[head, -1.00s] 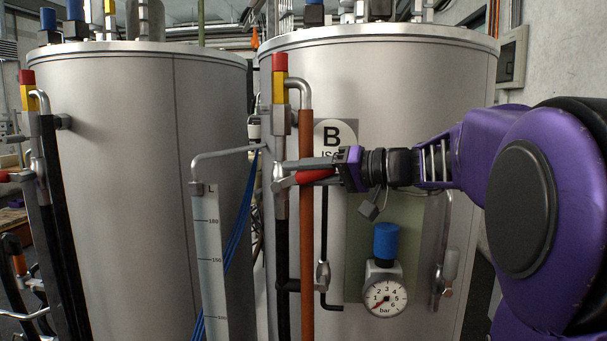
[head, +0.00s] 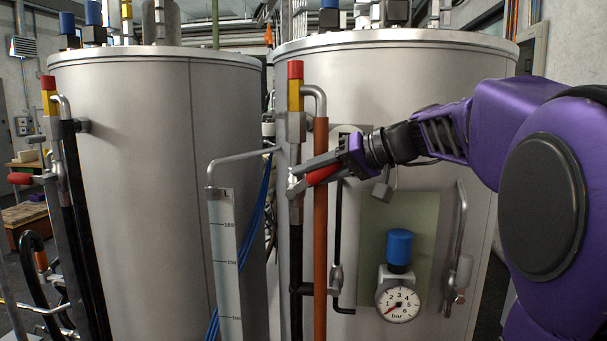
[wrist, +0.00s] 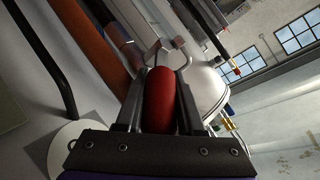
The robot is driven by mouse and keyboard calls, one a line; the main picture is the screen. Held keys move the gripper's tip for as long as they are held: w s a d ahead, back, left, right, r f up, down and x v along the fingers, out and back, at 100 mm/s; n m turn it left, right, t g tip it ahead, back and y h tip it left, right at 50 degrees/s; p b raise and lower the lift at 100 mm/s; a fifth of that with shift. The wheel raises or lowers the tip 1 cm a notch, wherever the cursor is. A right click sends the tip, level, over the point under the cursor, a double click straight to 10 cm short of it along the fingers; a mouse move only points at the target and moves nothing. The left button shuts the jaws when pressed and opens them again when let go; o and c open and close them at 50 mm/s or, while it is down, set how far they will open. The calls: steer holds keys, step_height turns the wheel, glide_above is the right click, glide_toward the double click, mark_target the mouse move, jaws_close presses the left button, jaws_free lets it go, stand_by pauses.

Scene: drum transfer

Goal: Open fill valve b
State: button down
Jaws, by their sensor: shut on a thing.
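Fill valve b has a red lever handle (head: 323,175) on the upright pipe at the front left of drum B (head: 430,130). My gripper (head: 306,178) comes from the right and is shut on this handle. The handle slopes, with its right end higher than its left end at the valve body. In the wrist view the red handle (wrist: 160,100) lies lengthwise between the two fingers. The B label is mostly hidden behind my gripper and wrist.
An orange-brown pipe (head: 320,240) runs upright just right of the valve. A level scale (head: 224,250) stands to the left. A pressure gauge (head: 398,300) with a blue cap sits below my wrist. The left drum (head: 150,180) has its own red-handled valve (head: 20,179).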

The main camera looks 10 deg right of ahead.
steer(key=c, duration=0.5)
jaws_free()
steer(key=v, duration=1.7)
steer(key=shift+s+d, duration=0.2)
